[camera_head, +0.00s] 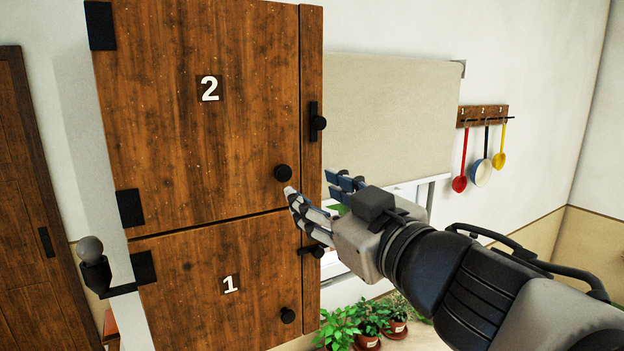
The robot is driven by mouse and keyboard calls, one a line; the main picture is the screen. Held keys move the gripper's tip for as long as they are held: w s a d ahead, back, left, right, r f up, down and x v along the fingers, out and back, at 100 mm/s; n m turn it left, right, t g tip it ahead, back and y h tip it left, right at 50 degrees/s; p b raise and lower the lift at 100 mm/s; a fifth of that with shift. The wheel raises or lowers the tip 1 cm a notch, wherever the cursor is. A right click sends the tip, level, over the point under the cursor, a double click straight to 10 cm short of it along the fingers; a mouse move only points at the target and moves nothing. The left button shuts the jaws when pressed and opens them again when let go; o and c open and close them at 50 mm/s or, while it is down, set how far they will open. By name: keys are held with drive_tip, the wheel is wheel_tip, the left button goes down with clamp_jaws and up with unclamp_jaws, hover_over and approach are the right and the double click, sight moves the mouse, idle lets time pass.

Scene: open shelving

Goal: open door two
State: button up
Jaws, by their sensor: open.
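Door two (208,130) is the upper wooden door of the cabinet, marked with a white 2, and it looks closed. Its round black knob (283,173) sits near its lower right corner. A black latch (314,123) stands upright on the wooden frame strip just right of the door. My gripper (311,184) is open and empty, at the right edge of the cabinet below that latch. One finger appears just below and right of the knob, with the other farther right. I cannot tell whether the finger touches the door or knob.
Door one (190,290) is below and looks closed; its black latch (310,251) lies crosswise, partly behind my gripper. A lamp (91,262) juts out at the left. Utensils hang from a rack (482,115) at the right. Potted plants (368,320) stand below.

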sight(285, 175)
drive_tip(key=b+x, duration=0.1)
drive_tip(key=x, duration=1)
drive_tip(key=shift+w+a+b, duration=0.25)
drive_tip(key=shift+b, duration=0.05)
drive_tip(key=shift+c, duration=0.2)
clamp_jaws()
